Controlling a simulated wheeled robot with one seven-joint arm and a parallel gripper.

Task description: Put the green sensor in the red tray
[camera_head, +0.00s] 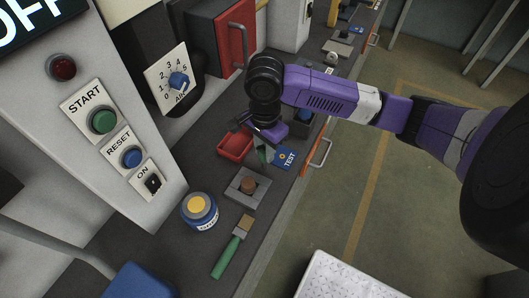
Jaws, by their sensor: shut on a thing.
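The red tray (235,147) sits on the dark counter, just left of and below my gripper. My gripper (264,143) points down beside the tray's right side, partly covered by its own wrist. It is shut on a small dark green piece, which I take to be the green sensor (263,157). The green piece shows just below the jaws, between the tray and a blue TEST piece. Its upper part is hidden, and I cannot tell its exact height above the counter.
The blue TEST piece (285,158) lies close on the right. Nearer are a grey block with a brown knob (247,186), a blue jar with a yellow top (200,211) and a green-handled brush (232,247). A panel with buttons (103,121) stands left.

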